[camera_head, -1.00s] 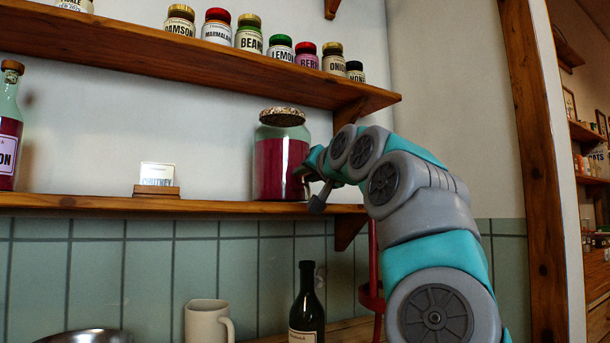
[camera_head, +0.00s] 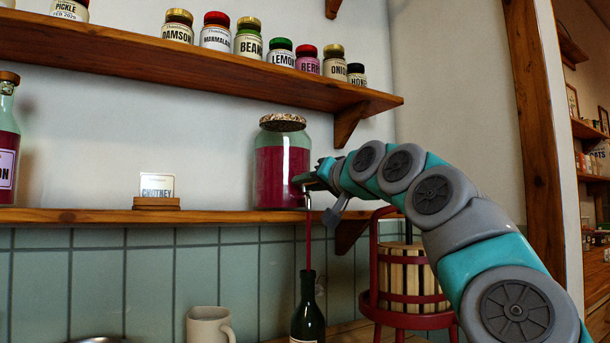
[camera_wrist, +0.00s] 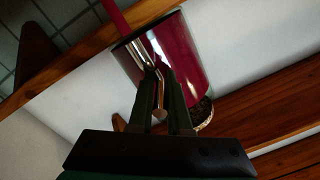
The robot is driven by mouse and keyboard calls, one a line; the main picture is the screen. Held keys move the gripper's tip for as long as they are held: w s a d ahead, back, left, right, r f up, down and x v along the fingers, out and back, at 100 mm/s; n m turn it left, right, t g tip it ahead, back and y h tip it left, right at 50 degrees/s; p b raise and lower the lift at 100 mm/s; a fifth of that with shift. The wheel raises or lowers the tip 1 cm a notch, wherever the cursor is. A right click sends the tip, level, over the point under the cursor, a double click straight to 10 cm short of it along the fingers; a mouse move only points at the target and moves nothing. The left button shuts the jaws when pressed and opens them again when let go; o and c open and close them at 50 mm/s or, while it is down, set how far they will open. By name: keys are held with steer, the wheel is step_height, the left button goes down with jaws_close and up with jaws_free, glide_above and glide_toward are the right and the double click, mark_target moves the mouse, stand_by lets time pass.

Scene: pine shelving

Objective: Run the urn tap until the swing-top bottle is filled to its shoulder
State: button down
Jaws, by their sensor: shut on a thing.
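The glass urn (camera_head: 282,165) stands at the right end of the lower shelf, holding dark red liquid under a speckled lid. Its metal tap (camera_head: 307,200) faces out; in the wrist view the tap (camera_wrist: 147,58) lies between my fingers. My gripper (camera_wrist: 163,82) is shut on the tap's lever; it also shows in the head view (camera_head: 310,184). A thin red stream (camera_head: 308,240) falls from the tap straight into the mouth of the dark green bottle (camera_head: 308,318) below. The bottle stands upright, its lower part cut off by the frame. I cannot tell the level inside it.
A white mug (camera_head: 208,325) stands left of the bottle. A red-framed slatted press (camera_head: 410,275) stands at right, behind my arm. A chutney card (camera_head: 157,188) and a corked bottle (camera_head: 8,140) are on the lower shelf (camera_head: 220,216). Several labelled jars line the upper shelf (camera_head: 200,66).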

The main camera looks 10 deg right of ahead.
steer(key=shift+d+r+y+p, duration=0.15)
steer(key=shift+r+y+p, duration=0.05)
steer(key=shift+y+p, duration=0.1)
steer(key=shift+f+n+y, duration=0.1)
steer(key=shift+n+y, duration=0.2)
steer(key=shift+w+f+n+g+y+p, duration=0.2)
steer(key=shift+f+n+g+y+p, duration=0.1)
steer(key=shift+g+y+p, duration=0.15)
steer(key=shift+w+d+g+y, duration=0.15)
steer(key=shift+g+y, duration=0.2)
steer(key=shift+f+n+y, duration=0.15)
steer(key=shift+n+y, duration=0.25)
steer(key=shift+n, duration=0.1)
steer(key=shift+s+a+n, duration=0.2)
steer(key=shift+s+n, duration=0.05)
steer(key=shift+n, duration=0.05)
steer(key=c, duration=1.2)
jaws_free()
steer(key=shift+d, duration=0.1)
steer(key=o, duration=0.3)
steer(key=shift+s+r+g+y, duration=0.1)
steer(key=shift+r+g+y, duration=0.15)
steer(key=shift+g+y, duration=0.05)
steer(key=shift+o, duration=0.2)
